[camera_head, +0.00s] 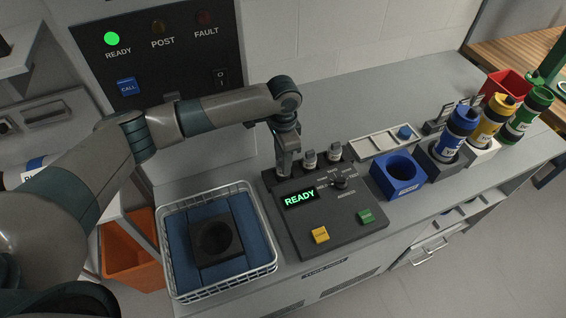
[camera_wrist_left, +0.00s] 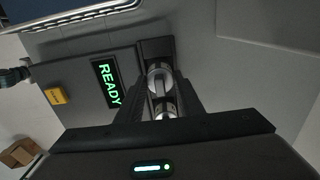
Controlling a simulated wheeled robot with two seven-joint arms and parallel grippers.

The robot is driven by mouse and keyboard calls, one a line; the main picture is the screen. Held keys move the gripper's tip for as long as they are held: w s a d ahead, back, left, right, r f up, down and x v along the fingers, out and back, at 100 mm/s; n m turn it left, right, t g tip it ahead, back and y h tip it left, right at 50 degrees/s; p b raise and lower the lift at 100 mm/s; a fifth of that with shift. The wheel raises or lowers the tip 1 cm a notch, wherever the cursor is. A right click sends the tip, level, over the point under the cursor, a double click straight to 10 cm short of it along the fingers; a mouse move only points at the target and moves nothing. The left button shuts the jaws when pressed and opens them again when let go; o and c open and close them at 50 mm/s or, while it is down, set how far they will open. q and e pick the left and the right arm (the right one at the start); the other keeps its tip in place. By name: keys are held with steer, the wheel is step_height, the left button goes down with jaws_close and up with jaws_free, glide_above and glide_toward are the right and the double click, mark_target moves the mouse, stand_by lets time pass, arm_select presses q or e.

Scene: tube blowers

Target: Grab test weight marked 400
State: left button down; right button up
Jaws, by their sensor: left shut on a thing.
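The small metal test weights stand in a dark rack at the back of the control panel. Two show in the head view, a left one (camera_head: 309,160) and a right one (camera_head: 334,151). My left gripper (camera_head: 285,171) points down at the rack's left end, beside them. It is shut on a test weight, which its fingers hide in the head view. In the left wrist view a silvery weight (camera_wrist_left: 158,76) shows at the fingertips, and another (camera_wrist_left: 165,108) shows between the fingers. I cannot read any weight's marking. My right gripper is not in view.
The control panel (camera_head: 366,236) has a lit READY display (camera_head: 299,198). A wire basket (camera_head: 167,263) with a dark holder stands left of it. A blue block (camera_head: 402,188), a pale tray (camera_head: 377,146) and capped bottles (camera_head: 459,124) stand to the right. The counter behind is clear.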

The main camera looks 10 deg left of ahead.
arm_select(q)
steer(key=shift+r, duration=0.35)
step_height(320, 180, up, 2)
steer(key=shift+r+b, duration=0.2)
steer(key=shift+b, duration=0.75)
steer(key=w+d+r+b, duration=0.1)
steer(key=d+r+b, duration=0.3)
steer(key=d+r, duration=0.3)
steer(key=d, duration=0.4)
steer(key=shift+w+d+r+b, duration=0.15)
steer(key=shift+w+d+b, duration=0.05)
steer(key=shift+d+b, duration=0.1)
